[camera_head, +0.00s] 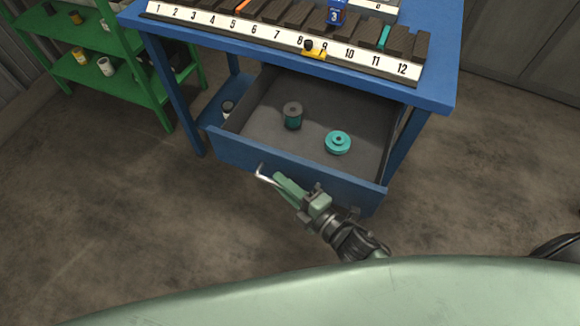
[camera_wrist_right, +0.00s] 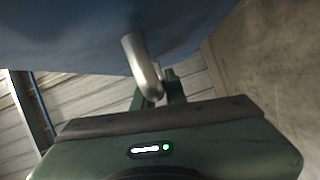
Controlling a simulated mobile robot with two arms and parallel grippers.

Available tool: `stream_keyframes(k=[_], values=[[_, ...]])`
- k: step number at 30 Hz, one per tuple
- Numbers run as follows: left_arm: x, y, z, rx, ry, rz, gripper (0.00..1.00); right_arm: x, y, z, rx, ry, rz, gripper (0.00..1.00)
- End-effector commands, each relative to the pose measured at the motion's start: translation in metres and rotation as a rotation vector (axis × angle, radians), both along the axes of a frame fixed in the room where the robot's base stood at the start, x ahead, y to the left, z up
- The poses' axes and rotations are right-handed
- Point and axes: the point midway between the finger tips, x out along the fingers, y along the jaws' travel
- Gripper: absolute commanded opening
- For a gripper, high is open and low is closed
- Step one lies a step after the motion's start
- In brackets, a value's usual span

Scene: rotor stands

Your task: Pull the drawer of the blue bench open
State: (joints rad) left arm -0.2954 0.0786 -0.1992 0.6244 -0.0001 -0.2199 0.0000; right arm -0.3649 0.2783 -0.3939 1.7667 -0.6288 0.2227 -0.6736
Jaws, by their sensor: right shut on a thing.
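The blue bench (camera_head: 440,98) stands at the top middle of the head view. Its drawer (camera_head: 345,186) is pulled well out, and its inside shows. A dark teal spool-like part (camera_head: 292,116) and a teal stepped disc (camera_head: 338,142) lie on the drawer floor. My right gripper (camera_head: 270,177) is at the drawer's front, shut on the metal handle (camera_head: 262,173). The right wrist view shows the handle (camera_wrist_right: 141,62) running down from the blue surface to the green fingers (camera_wrist_right: 160,92). My left gripper is not in view.
A numbered rack (camera_head: 280,44) with dark slots, a blue block (camera_head: 336,14) and a yellow piece (camera_head: 314,49) is on the bench top. A green shelf (camera_head: 140,78) with cans stands at the left. The floor left of the drawer is clear.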

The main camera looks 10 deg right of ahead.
Motion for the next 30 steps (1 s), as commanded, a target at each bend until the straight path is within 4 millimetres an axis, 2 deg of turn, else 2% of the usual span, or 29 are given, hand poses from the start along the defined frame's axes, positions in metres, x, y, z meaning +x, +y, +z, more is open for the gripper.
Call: stream_keyframes(k=[6,17,18,20,30], values=[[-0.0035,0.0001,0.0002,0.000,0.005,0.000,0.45,-0.0105,0.0063,-0.0009,-0.001,0.002,-0.001,0.00],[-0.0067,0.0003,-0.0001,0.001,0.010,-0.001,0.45,-0.0112,0.0069,-0.0009,-0.002,0.001,-0.001,0.00],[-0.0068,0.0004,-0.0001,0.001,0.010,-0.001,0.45,-0.0112,0.0069,-0.0009,-0.002,0.001,-0.001,0.18],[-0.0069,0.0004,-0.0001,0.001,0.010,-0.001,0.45,-0.0112,0.0069,-0.0009,-0.002,0.001,-0.001,0.34],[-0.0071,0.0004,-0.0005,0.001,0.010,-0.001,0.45,-0.0123,0.0061,-0.0005,-0.001,0.001,0.000,0.34]])
